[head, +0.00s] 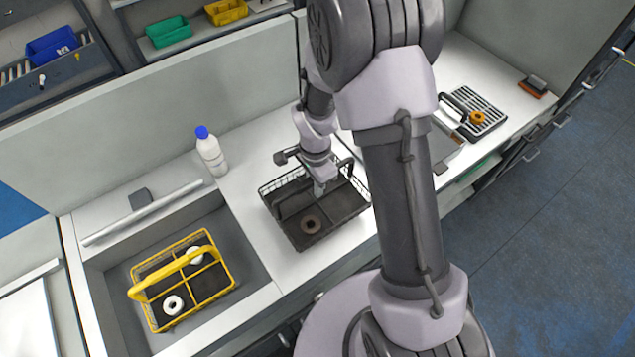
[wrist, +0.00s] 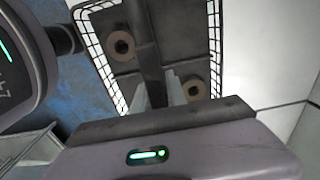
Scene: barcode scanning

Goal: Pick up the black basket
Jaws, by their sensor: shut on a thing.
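The black basket (head: 343,208) is on or just above the white counter, right of the sink; I cannot tell if it touches. It has wire sides and a dark divided floor, and it also shows in the wrist view (wrist: 187,48). Brown rings sit inside it, one (head: 311,224) clear in the head view and two in the wrist view. My gripper (head: 320,188) reaches down over the basket's middle. In the wrist view its fingers (wrist: 160,92) are shut on the dark handle bar. My arm hides part of the basket's right side.
A yellow basket (head: 159,266) with white rings stands in the sink (head: 247,262) at left. A white bottle with a blue cap (head: 210,152) stands behind, near the wall. A dark rack (head: 474,112) with an orange ring lies at right. Some counter around the basket is clear.

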